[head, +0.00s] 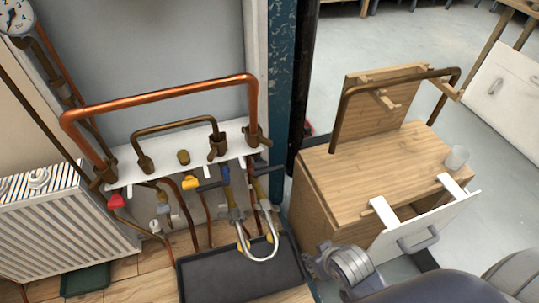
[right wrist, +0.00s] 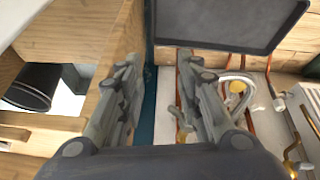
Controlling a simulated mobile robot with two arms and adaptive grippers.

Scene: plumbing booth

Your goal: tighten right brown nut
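A white rail (head: 130,168) on the back wall carries several brown fittings. A brown nut (head: 217,146) is at the right end of the small dark pipe arch. Another brown nut (head: 253,135) is at the right end of the large copper pipe (head: 165,96). My right gripper (head: 325,262) is low, right of the black tray and well below and right of these nuts. In the right wrist view my right gripper (right wrist: 158,60) has its fingers apart with nothing between them. The brown nuts cannot be made out there. My left gripper is not in view.
A black tray (head: 240,273) lies below the valves. A wooden cabinet (head: 385,165) with a glass (head: 456,158) on top stands close right of my right gripper. A blue post (head: 281,100) separates it from the pipes. A white radiator (head: 65,225) is at left.

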